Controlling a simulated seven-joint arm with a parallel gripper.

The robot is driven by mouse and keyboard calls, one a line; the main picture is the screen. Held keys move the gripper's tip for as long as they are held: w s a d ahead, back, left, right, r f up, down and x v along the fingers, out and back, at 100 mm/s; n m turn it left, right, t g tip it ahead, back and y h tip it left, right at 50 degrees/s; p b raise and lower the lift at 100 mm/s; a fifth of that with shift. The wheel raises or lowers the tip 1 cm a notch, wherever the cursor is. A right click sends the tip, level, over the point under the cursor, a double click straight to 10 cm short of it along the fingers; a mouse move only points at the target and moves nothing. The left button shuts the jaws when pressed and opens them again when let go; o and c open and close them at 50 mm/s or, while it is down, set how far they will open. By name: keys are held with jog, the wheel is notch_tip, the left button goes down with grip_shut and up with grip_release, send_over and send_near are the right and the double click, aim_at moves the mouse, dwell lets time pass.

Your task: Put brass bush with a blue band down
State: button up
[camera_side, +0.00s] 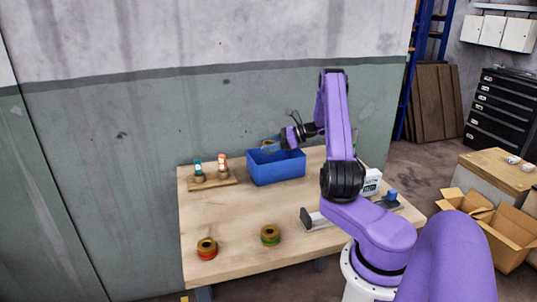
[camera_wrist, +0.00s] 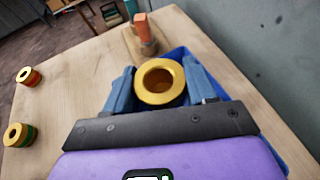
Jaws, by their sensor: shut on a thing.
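My gripper (camera_wrist: 160,86) is shut on a brass bush (camera_wrist: 160,100), one blue-grey finger on each side of it. Its hole faces the wrist camera; its band cannot be made out. In the side view my gripper (camera_side: 272,147) holds the bush above the blue bin (camera_side: 277,172), near its back left part. The bin's wall also shows behind the gripper in the wrist view (camera_wrist: 268,122). I cannot tell how far the bush is above the bin's rim.
A bush with a red band (camera_side: 207,249) and one with a green band (camera_side: 270,236) stand at the table's front. A wooden rack (camera_side: 210,184) with a green-topped and an orange-topped piece is left of the bin. A grey fixture (camera_side: 315,218) lies right. The table's middle is clear.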

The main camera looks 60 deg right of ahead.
jog(key=shift+w+d+f, duration=0.15)
jog(key=shift+w+f, duration=0.05)
jog(key=shift+f, duration=0.05)
notch_tip(320, 180, down, 2)
jog(key=shift+f, duration=0.55)
jog(key=shift+f, duration=0.35)
